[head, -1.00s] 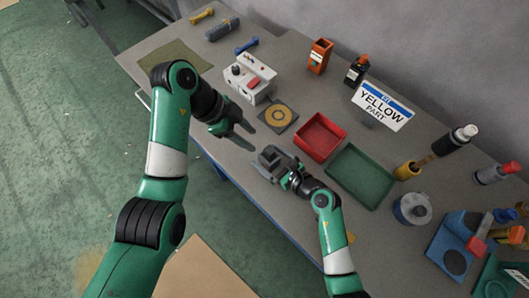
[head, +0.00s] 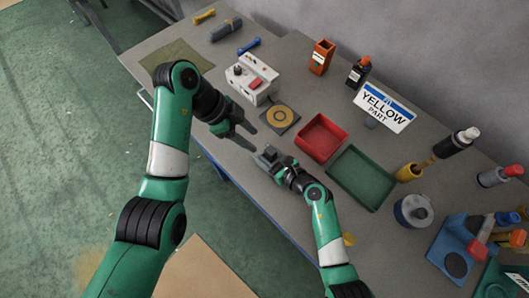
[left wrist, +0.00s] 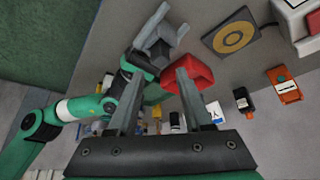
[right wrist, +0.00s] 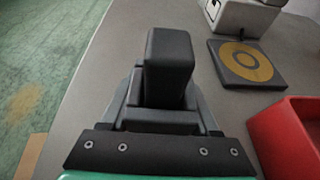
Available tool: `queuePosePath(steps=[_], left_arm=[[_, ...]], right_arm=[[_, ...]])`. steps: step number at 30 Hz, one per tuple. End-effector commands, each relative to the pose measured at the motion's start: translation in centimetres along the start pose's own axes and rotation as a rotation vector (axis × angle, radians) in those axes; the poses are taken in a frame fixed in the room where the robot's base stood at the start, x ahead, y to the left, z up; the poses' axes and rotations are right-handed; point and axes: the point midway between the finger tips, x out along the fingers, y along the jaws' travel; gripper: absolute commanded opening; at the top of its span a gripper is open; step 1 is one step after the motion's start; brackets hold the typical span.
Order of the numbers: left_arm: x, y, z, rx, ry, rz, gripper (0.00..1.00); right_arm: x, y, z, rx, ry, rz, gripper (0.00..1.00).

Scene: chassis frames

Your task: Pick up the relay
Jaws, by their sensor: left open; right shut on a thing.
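The relay (right wrist: 168,65), a dark grey block, is held between the fingers of my right gripper (right wrist: 165,100). In the head view the relay (head: 268,153) shows small at the tip of the right gripper (head: 274,161), near the table's front edge. My left gripper (head: 247,138) is open and empty, to the left of the relay and close to it. In the left wrist view the relay (left wrist: 158,38) sits beyond the open left fingers (left wrist: 155,90). The relay's lower part is hidden by the right fingers.
A dark pad with a yellow ring (head: 280,117) lies behind the grippers. A red tray (head: 320,138) and a green tray (head: 361,178) stand to the right. A white box with a red button (head: 252,80) is behind. A sign (head: 384,107) reads "YELLOW PART".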

Motion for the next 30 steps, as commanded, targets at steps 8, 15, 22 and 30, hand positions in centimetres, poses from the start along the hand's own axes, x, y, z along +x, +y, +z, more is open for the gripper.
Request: queuePosePath(steps=[8,15,22,30], left_arm=[[0.0,0.0,0.0,0.000,0.000,0.000,0.74],[0.0,0.0,0.0,0.002,0.001,0.000,0.74],[1.1,0.1,-0.1,0.229,0.076,-0.023,0.74],[3.4,0.6,-1.1,0.971,0.284,-0.239,0.74]], right_arm=[[0.0,0.0,0.0,0.000,0.000,0.000,0.00],[0.0,0.0,0.0,0.000,0.000,0.000,0.00],[0.0,0.0,0.0,0.000,0.000,0.000,0.00],[0.0,0.0,0.0,0.000,0.000,0.000,0.00]])
